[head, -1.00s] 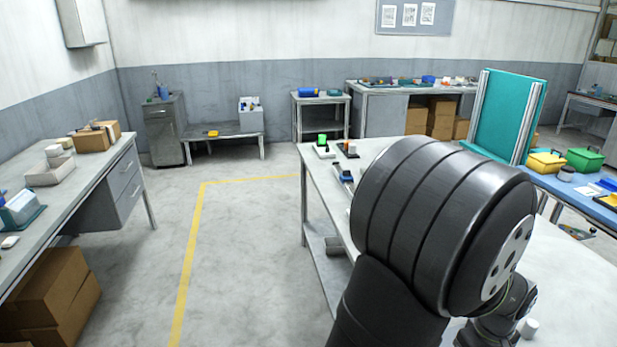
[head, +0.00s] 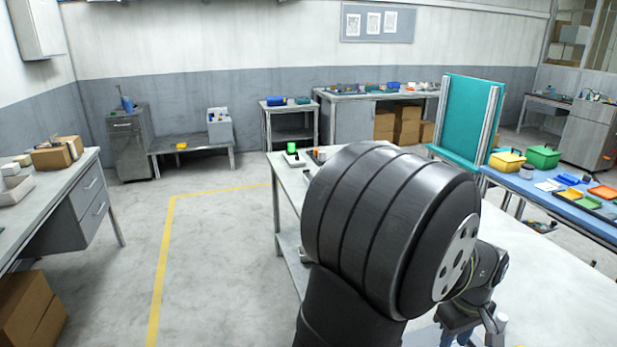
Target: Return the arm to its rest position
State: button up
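The large black rounded link of my own arm fills the middle of the head view and hides much of the white worktable (head: 560,285) behind it. The lower end of my arm, with what looks like my gripper (head: 480,326), shows at the bottom right, partly cut off by the picture's edge. Its fingers are too dark and too small to tell open from shut. A bit of something blue shows beside it; I cannot tell what it is or whether it is held. No film reel can be made out.
A green-topped item (head: 291,152) stands on the worktable's far left corner. A teal panel (head: 468,118) rises behind the table. A blue bench (head: 530,188) at right carries a yellow box (head: 507,161) and a green box (head: 543,156). A grey desk (head: 75,200) stands left; the floor between is clear.

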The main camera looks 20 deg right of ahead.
jog(key=w+a+f, duration=0.1)
jog(key=w+f, duration=0.1)
jog(key=w, duration=0.4)
jog(key=w+a+f, duration=0.1)
jog(key=w+f, duration=0.2)
jog(key=w, duration=0.4)
jog(key=w+a+f, duration=0.1)
jog(key=w+f, duration=0.2)
jog(key=w, duration=0.3)
jog(key=shift+w, duration=0.4)
jog(key=shift+w+a+f, duration=0.1)
jog(key=shift+w+f, duration=0.2)
jog(key=shift+f, duration=0.15)
